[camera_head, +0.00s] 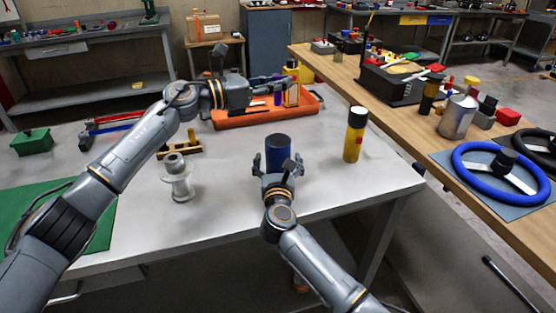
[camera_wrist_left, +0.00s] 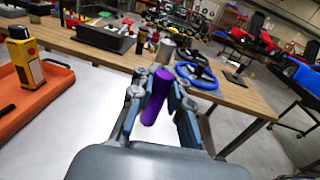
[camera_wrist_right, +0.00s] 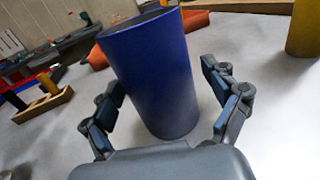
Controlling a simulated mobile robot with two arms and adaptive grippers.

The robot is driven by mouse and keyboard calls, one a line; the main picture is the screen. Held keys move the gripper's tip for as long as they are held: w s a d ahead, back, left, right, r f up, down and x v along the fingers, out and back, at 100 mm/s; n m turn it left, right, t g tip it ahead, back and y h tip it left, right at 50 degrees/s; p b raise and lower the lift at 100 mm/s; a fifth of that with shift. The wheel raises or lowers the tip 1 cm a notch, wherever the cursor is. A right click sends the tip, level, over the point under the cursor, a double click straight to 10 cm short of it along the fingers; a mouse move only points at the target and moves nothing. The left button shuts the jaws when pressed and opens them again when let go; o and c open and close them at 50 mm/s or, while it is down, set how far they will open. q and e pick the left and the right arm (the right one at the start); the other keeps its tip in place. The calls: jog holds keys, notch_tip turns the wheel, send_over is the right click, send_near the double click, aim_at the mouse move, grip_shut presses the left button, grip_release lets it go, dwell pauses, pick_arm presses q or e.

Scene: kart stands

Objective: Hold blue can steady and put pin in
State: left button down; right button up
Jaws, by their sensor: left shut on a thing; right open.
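The blue can (camera_head: 278,152) stands upright on the grey table; its open top shows in the right wrist view, where the blue can (camera_wrist_right: 155,75) fills the middle. My right gripper (camera_head: 277,170) is open with its fingers on both sides of the can, and gaps show between the fingers and the can. The purple pin (camera_wrist_left: 157,97) is held between the fingers of my left gripper (camera_wrist_left: 155,100). In the head view my left gripper (camera_head: 278,84) is above and behind the can, near the orange tray, with the pin pointing down.
An orange tray (camera_head: 250,122) with a yellow bottle lies behind the can. A yellow cylinder with a black top (camera_head: 354,135) stands to the right.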

jog(key=c, duration=1.2)
pick_arm(q)
notch_tip(320, 180, down, 13)
pick_arm(e)
jog(key=shift+c, duration=0.3)
dwell(0.6)
pick_arm(q)
jog(key=c, duration=1.2)
grip_release()
notch_tip(320, 180, up, 10)
jog(key=shift+r, duration=0.1)
